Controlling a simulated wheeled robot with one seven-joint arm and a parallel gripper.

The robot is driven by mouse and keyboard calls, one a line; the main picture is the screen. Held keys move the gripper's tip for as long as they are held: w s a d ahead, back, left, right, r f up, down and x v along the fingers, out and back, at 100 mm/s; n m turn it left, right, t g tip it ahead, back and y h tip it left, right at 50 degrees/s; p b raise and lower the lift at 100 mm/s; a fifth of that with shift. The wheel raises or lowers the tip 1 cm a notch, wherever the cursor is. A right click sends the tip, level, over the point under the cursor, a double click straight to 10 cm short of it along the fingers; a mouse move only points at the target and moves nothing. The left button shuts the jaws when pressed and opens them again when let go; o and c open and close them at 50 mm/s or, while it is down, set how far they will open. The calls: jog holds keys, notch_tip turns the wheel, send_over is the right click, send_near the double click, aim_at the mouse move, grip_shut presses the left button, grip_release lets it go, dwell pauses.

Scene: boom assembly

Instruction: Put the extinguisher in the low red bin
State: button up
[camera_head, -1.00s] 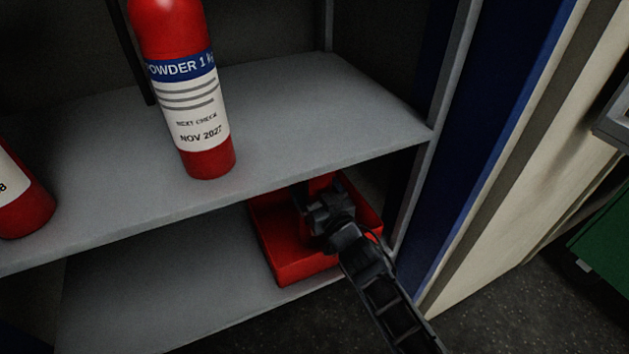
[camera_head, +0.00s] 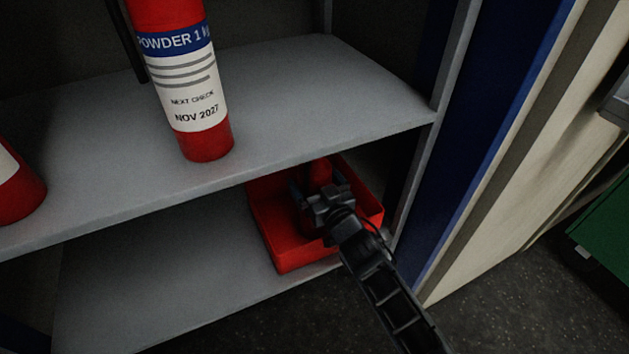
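The low red bin (camera_head: 282,258) stands on the lower shelf, under the front edge of the shelf above. My gripper (camera_head: 318,184) is inside the bin's outline, reaching in from the front right. A red rounded piece (camera_head: 321,170), seemingly an extinguisher, shows between and just beyond the fingers. Most of it is hidden by my gripper and the shelf edge, so I cannot tell whether it rests on the bin floor or whether the fingers press on it.
A red extinguisher with a "NOV 2027" label (camera_head: 198,110) stands on the upper shelf (camera_head: 300,100). Another red one (camera_head: 18,195) is at the left edge. The cabinet's upright post (camera_head: 408,190) is close to the right of my arm. The lower shelf (camera_head: 160,280) is clear left of the bin.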

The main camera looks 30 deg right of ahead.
jog(key=shift+r, duration=0.2)
jog(key=s+p, duration=0.2)
jog(key=s, duration=1)
jog(key=shift+f, duration=0.1)
jog(key=s+a+r+g, duration=0.1)
jog(key=s, duration=1)
jog(key=s+a+r+g, duration=0.1)
jog(key=s+r, duration=0.1)
jog(key=s, duration=1)
jog(key=s+r+g, duration=0.1)
jog(key=s+r, duration=1.1)
jog(key=s, duration=0.2)
jog(key=shift+r, duration=0.3)
jog(key=shift+s+a, duration=0.1)
